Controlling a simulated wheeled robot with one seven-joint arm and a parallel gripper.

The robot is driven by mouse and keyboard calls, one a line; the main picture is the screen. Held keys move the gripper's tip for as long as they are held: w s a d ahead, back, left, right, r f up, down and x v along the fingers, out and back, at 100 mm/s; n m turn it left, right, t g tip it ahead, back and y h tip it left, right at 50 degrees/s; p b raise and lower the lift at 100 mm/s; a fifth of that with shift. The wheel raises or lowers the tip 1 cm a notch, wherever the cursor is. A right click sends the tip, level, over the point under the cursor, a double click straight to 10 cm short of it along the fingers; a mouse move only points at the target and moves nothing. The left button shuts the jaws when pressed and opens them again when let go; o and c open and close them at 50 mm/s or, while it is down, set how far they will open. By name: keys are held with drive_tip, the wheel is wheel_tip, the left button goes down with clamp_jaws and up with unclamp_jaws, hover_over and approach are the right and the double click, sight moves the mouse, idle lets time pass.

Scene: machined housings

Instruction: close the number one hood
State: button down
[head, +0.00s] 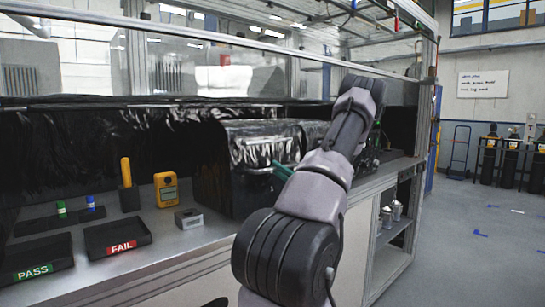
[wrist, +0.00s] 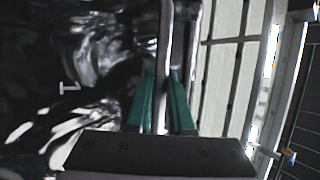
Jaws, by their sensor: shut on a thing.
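The number one hood is a glossy black box-like cover (head: 225,175) on the bench in the head view. In the wrist view its dark shiny surface (wrist: 40,60) carries a white "1" (wrist: 69,87), turned sideways. My gripper shows at the hood's front in the head view (head: 283,171). In the wrist view, the green fingers of my gripper (wrist: 162,100) stand on either side of a pale metal bar (wrist: 165,35) and are shut on it. The bar appears to be the hood's handle. My arm hides part of the hood's right side, and its inside cannot be seen.
Left of the hood stand a small grey metal block (head: 188,218), a yellow handheld meter (head: 166,189), a FAIL tray (head: 118,236) and a PASS tray (head: 38,258). Open floor (head: 475,250) lies to the right of the bench.

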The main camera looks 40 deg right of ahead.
drive_tip(key=shift+s+a+f, duration=0.1)
drive_tip(key=shift+s+f, duration=0.2)
drive_tip(key=shift+f, duration=0.5)
drive_tip(key=shift+s+f, duration=0.3)
drive_tip(key=shift+f, duration=0.5)
drive_tip(key=c, duration=0.8)
unclamp_jaws()
drive_tip(key=shift+f, duration=0.15)
drive_tip(key=shift+w, duration=0.1)
drive_tip(key=v, duration=1.1)
